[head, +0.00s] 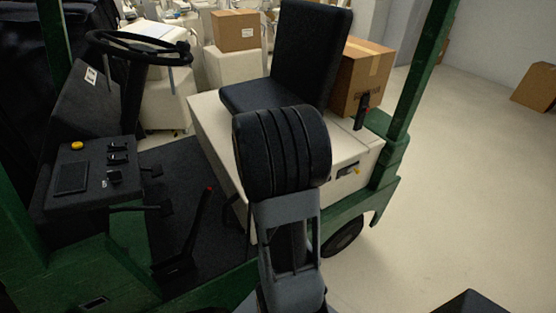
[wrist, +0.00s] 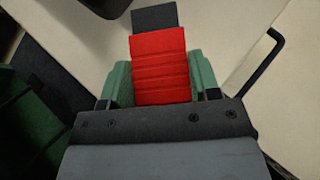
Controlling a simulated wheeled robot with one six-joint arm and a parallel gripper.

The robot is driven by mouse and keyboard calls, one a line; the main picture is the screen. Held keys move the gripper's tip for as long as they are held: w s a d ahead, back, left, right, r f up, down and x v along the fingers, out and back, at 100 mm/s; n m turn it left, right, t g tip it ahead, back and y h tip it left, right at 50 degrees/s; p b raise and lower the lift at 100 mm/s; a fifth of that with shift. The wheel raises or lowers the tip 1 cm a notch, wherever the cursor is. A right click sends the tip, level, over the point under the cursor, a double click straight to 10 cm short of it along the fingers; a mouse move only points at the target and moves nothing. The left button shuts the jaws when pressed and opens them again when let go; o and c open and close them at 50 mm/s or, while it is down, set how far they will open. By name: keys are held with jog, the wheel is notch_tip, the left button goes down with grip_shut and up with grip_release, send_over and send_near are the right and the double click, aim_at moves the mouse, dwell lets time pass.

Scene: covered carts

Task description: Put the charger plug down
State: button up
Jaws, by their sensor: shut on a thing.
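The charger plug (wrist: 160,68) is a red ribbed block with a dark grey end (wrist: 154,18) pointing away from my wrist. It shows in the wrist view, between the two green fingers of my gripper (wrist: 160,75). My gripper is shut on it. A pale surface lies beyond the plug; I cannot tell whether they touch. In the head view my own dark ribbed arm part hides the gripper and the plug.
The green cart has a cream seat box (head: 212,120), a black seat (head: 308,50), a steering wheel (head: 135,46) and a red-tipped lever (head: 198,228). A cardboard box (head: 362,75) stands behind the seat. A black handle (wrist: 262,62) is right of the plug. Open floor (head: 455,170) lies right.

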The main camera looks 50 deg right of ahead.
jog(key=d+f+b, duration=0.1)
jog(key=d+f, duration=0.1)
jog(key=f, duration=0.1)
jog(key=d+f+b, duration=0.1)
jog(key=d+f, duration=0.2)
jog(key=shift+s+d, duration=0.2)
jog(key=shift+d, duration=0.15)
jog(key=shift+d+f+b, duration=0.15)
jog(key=shift+f+b, duration=0.15)
jog(key=shift+f, duration=0.3)
jog(key=shift+d+f+b, duration=0.15)
jog(key=shift+f+b, duration=0.15)
jog(key=shift+f, duration=0.85)
jog(key=shift+f+b, duration=0.45)
jog(key=shift+b, duration=0.2)
jog(key=o, duration=1.1)
